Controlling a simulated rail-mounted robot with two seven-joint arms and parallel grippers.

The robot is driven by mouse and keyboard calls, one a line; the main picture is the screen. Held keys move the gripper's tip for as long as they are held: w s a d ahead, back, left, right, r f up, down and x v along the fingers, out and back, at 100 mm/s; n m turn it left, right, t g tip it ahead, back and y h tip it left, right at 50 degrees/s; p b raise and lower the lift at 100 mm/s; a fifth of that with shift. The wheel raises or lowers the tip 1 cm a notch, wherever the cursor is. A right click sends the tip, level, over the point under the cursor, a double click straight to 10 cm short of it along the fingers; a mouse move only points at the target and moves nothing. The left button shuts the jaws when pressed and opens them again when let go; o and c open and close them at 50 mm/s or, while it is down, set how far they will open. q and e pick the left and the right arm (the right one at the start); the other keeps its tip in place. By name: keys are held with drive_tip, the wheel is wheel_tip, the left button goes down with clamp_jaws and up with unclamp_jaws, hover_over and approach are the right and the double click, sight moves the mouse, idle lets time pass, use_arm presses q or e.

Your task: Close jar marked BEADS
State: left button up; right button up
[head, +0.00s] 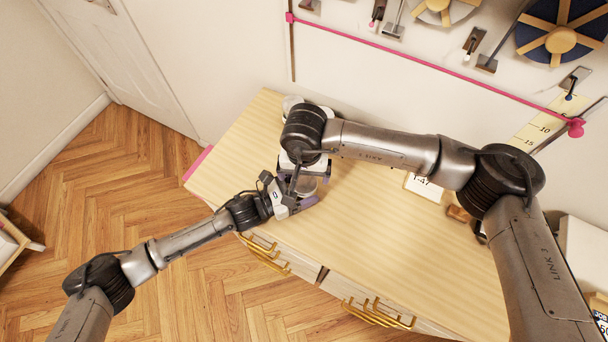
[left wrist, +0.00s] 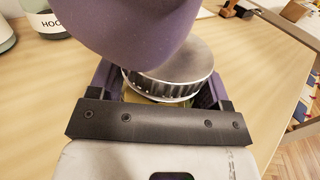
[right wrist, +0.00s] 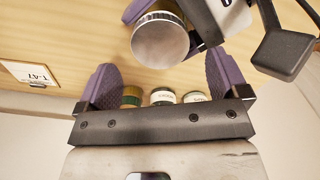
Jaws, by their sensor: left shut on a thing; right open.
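A jar with a ribbed silver lid on top (left wrist: 180,72) stands near the front left of the wooden table. My left gripper (head: 295,204) is shut around its body from the front. The lid also shows in the right wrist view (right wrist: 160,38). Its label is hidden, and I cannot tell how tightly the lid sits. My right gripper (right wrist: 160,84) is open and empty, just behind and above the jar. One of its purple fingers hangs in front of the lid in the left wrist view (left wrist: 130,30).
Several other jars stand toward the wall; one label begins "HOO" (left wrist: 50,22). They show between my right fingers as a green-banded jar (right wrist: 132,96) and others. The front middle of the table (head: 370,240) is clear.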

drive_tip(key=shift+r, duration=0.7)
drive_tip(key=shift+o, duration=0.7)
wheel_tip(320, 180, up, 12)
use_arm(q)
drive_tip(key=o, duration=1.8)
